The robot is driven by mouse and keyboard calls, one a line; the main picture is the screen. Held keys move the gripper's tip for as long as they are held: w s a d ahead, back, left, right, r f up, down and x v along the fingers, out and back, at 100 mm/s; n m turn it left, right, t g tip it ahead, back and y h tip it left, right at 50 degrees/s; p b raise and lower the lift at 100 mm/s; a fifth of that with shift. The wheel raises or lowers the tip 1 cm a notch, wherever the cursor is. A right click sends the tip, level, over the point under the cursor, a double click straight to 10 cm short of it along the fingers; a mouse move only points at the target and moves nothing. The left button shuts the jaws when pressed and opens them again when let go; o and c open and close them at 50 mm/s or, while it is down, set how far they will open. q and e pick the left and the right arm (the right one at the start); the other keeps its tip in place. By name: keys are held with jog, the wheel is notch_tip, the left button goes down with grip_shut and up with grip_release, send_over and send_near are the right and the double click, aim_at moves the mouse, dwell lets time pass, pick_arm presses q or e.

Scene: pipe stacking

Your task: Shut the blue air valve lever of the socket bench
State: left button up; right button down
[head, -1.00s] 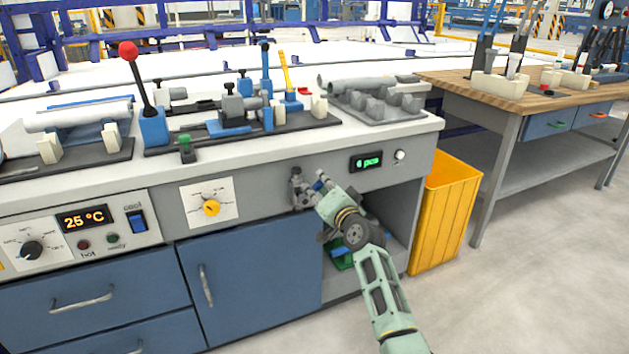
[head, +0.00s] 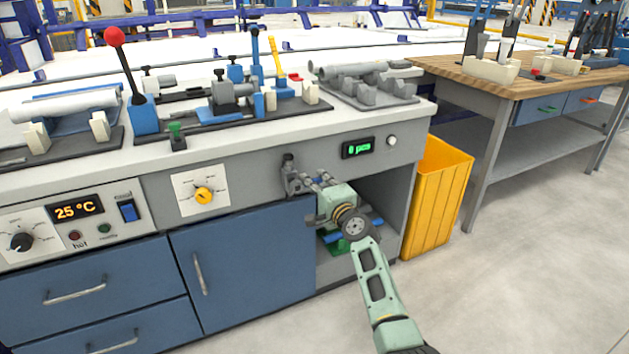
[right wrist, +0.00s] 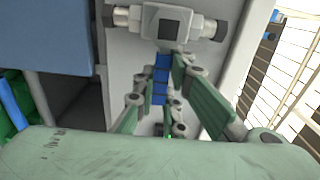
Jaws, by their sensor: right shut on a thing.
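The air valve (head: 291,176) is a grey fitting on the bench front, left of the open bay. In the right wrist view the valve body (right wrist: 178,24) is at the top, with a collar on each side. Its blue lever (right wrist: 160,80) extends down from the body there, across the line of the collars. My right gripper (head: 318,184) is at the valve from the right. Its fingers (right wrist: 168,72) are closed about the lever, which shows between them. In the head view the gripper mostly hides the lever. My left gripper is out of view.
A blue cupboard door (head: 243,265) is below the valve, and the open bay is behind my right wrist. A counter display (head: 358,148) is above right. A yellow bin (head: 437,200) stands right of the bench. Floor in front is clear.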

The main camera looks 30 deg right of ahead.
jog(key=shift+f, duration=0.1)
dwell(0.4)
jog(key=c, duration=1.8)
grip_release()
jog(key=s, duration=1.2)
jog(key=shift+a, duration=0.1)
